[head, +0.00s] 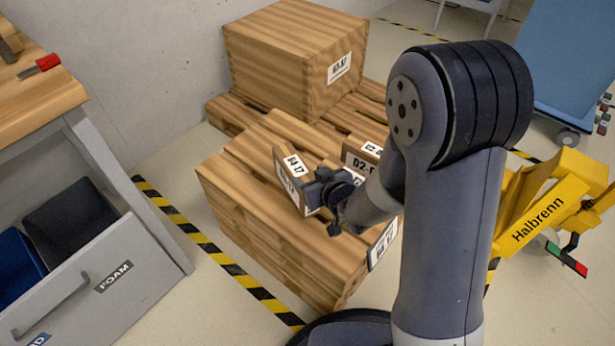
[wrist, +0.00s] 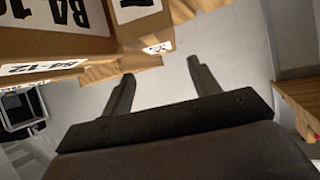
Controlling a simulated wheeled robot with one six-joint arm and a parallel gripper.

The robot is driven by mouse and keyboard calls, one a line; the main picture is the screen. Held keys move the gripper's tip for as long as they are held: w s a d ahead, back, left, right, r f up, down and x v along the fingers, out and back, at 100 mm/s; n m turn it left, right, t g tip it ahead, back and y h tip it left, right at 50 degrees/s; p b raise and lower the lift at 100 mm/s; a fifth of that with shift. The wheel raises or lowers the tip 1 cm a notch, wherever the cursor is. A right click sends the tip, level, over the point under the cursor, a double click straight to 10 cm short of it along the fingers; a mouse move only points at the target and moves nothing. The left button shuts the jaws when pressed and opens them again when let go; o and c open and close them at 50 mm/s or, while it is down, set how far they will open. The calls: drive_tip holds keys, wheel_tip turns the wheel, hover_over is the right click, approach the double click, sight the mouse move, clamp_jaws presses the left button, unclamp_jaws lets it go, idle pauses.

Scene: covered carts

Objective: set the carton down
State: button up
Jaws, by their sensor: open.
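A brown carton (head: 287,180) with white labels starting "B4" stands on the front wooden pallet stack (head: 240,195). My gripper (head: 318,190) is right beside its right side; the head view does not clearly show whether they touch. In the wrist view, the carton (wrist: 60,48) fills the upper left. The two fingers of my gripper (wrist: 160,82) are apart with nothing held between them, and the carton lies outside them. The carton's underside and my fingertips are partly hidden in the head view.
A second carton (head: 362,158) labelled "D2" stands just behind, partly hidden by my arm. A large wooden crate (head: 290,60) stands on the rear pallet. Striped tape (head: 215,255) marks the floor.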

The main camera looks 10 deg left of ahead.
sight(297, 167)
drive_tip(key=b+x, duration=0.2)
drive_tip(key=x, duration=0.7)
drive_tip(key=shift+f, duration=0.25)
clamp_jaws()
drive_tip(key=shift+r, duration=0.1)
idle(0.4)
